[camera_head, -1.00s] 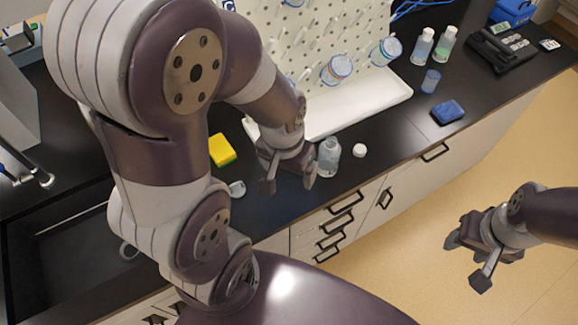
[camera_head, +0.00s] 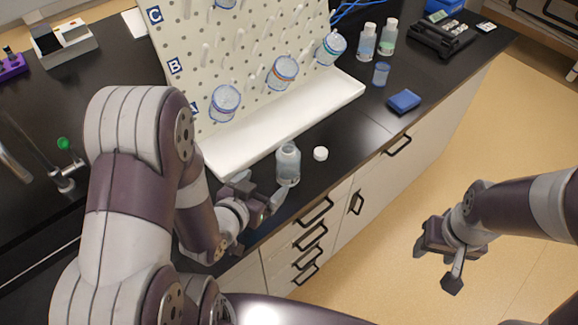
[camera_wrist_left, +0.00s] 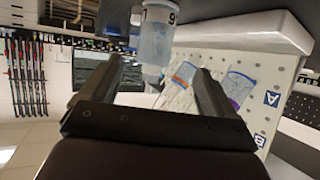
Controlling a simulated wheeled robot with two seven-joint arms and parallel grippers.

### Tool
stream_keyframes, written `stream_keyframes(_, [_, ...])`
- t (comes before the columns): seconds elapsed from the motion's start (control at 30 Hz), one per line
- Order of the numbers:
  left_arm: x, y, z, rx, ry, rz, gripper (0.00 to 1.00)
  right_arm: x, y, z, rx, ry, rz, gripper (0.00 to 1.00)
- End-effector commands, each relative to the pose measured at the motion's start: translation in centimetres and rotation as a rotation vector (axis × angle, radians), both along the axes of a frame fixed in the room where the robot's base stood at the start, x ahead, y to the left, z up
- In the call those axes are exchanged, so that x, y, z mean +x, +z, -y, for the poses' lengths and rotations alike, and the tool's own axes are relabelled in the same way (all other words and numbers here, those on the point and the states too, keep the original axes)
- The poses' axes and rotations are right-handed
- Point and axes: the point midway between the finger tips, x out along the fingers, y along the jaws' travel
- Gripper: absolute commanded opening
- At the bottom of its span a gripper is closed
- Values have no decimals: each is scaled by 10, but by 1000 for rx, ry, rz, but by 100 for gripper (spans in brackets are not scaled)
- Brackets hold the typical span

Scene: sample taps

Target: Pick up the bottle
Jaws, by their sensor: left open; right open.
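A clear, uncapped bottle (camera_head: 288,165) stands upright on the black bench, in front of the white tray of the pegboard. My left gripper (camera_head: 260,190) is open just to the left and near side of it, with its fingers pointing toward it. In the left wrist view the bottle (camera_wrist_left: 155,45) shows between the two spread fingers, toward their tips; I cannot tell whether either finger touches it. A white cap (camera_head: 320,153) lies on the bench to the right of the bottle. My right gripper (camera_head: 437,266) is open and empty over the floor, away from the bench.
The pegboard (camera_head: 215,60) holds several upturned beakers, above its white tray (camera_head: 330,103). A tap (camera_head: 62,175) is at left.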

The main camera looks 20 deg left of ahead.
Motion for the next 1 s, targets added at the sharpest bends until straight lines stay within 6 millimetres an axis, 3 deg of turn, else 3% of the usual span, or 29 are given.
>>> stream_keyframes(0.07, [5,-3,3,-11,-5,27,89,0,-1,0,0,0,1,52])
stream_keyframes(0.3, [53,-21,13,-12,-6,31,89,0,1,0,0,0,1,52])
stream_keyframes(0.7, [107,-45,27,-13,-3,30,89,0,9,0,0,0,1,52])
stream_keyframes(0.97, [112,-48,28,-12,-2,30,89,0,9,0,0,0,0,52])
stream_keyframes(1.0, [112,-48,28,-12,-2,30,79,0,9,0,0,0,0,52])
